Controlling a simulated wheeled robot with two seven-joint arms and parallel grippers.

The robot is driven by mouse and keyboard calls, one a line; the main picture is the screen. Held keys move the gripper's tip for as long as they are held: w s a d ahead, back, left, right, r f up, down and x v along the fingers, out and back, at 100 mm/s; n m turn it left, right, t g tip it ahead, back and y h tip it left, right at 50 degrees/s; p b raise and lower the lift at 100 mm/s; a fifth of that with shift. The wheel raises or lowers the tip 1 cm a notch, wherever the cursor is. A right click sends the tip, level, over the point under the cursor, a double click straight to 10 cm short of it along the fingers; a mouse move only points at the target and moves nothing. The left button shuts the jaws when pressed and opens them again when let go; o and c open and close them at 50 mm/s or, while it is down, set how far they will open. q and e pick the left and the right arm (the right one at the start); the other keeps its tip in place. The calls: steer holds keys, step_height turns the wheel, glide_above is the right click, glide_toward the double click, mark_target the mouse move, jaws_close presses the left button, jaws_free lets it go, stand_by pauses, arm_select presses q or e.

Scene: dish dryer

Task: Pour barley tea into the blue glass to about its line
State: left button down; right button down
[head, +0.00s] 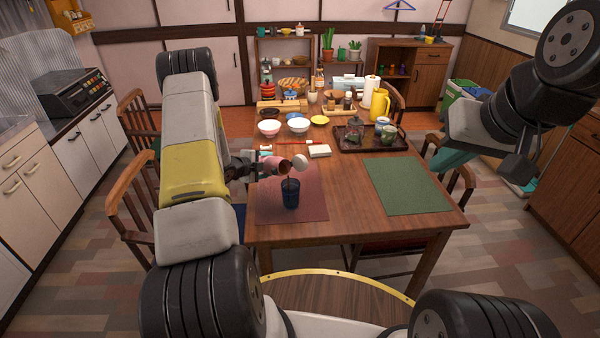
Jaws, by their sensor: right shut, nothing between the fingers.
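The blue glass (291,194) stands upright on the reddish mat at the near left of the table. A thin dark stream (289,183) seems to run from the vessel down towards the glass. A white rounded piece (300,161) shows at the vessel's right end. The glass's line and the level inside are too small to tell. My right gripper (519,178) is shut and empty, off the table's right side.
A green mat (408,187) lies clear at the right. Chairs (131,205) flank the table.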

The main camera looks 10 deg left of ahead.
mark_target(269, 173)
arm_select(q)
steer(key=shift+r+p, duration=0.4)
steer(key=shift+r, duration=0.05)
stand_by(0.6)
steer(key=shift+s+d+r+m+t+y+p, duration=0.15)
steer(key=shift+d+r+m+t+y+p, duration=0.2)
steer(key=shift+r+m+p, duration=0.3)
stand_by(2.0)
steer(key=shift+a, duration=0.15)
